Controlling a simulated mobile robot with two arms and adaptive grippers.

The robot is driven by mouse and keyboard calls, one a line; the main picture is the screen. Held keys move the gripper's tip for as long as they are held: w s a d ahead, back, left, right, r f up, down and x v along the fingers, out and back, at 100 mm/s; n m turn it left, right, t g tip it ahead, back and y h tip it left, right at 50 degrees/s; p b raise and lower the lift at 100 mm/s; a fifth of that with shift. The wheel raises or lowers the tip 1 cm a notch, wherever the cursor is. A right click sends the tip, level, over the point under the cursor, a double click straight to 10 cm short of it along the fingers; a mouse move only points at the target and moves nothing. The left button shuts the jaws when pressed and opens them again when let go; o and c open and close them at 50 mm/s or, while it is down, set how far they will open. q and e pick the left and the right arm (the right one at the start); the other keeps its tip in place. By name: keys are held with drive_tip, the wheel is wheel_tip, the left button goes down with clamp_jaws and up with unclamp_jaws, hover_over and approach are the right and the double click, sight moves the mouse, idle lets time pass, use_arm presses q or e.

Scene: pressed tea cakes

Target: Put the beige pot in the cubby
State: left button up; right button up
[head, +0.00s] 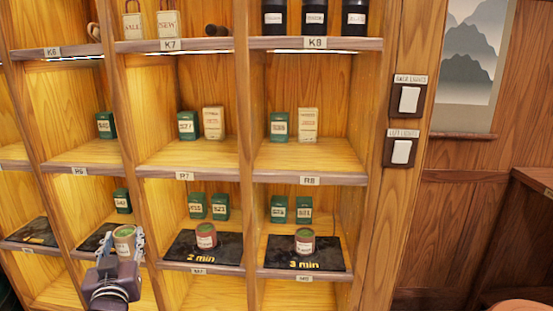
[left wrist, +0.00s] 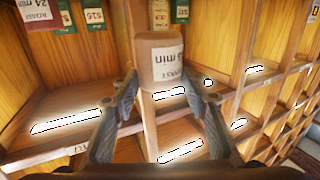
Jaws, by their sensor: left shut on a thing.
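The beige pot (head: 124,232) has a white label and is held at the front of a lower-row cubby, left of the 2 min cubby. My left gripper (head: 123,246) is shut on it, one finger on each side. In the left wrist view the pot (left wrist: 160,47) stands between the fingers (left wrist: 161,88), its label partly reading "min". The cubby behind it has a black mat (head: 93,240), partly hidden by the pot and gripper. I cannot tell whether the pot touches the mat. My right gripper is not in view.
Reddish pots stand on the 2 min mat (head: 180,249) and the 3 min mat (head: 340,255). A green tin (head: 122,201) stands behind the held pot. Wooden dividers and shelf edges frame each cubby. A black mat (head: 36,231) at far left looks bare.

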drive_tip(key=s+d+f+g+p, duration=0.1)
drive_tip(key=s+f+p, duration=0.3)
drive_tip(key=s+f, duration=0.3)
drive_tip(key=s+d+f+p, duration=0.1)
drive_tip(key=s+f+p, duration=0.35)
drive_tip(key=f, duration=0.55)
use_arm(q)
drive_tip(key=s+d+r+m+h+p, duration=0.1)
drive_tip(key=s+d+r+m+h, duration=0.1)
drive_tip(key=s+d, duration=0.6)
drive_tip(key=s+d+r+m+t+h+p, duration=0.1)
drive_tip(key=s+d+h, duration=0.3)
drive_tip(key=s+d, duration=0.5)
drive_tip(key=shift+s+r+m+p, duration=0.5)
drive_tip(key=shift+s+r, duration=0.35)
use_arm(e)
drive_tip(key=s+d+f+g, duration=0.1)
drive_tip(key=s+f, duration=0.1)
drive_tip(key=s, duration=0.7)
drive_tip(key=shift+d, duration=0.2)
use_arm(q)
drive_tip(key=shift+a, duration=0.1)
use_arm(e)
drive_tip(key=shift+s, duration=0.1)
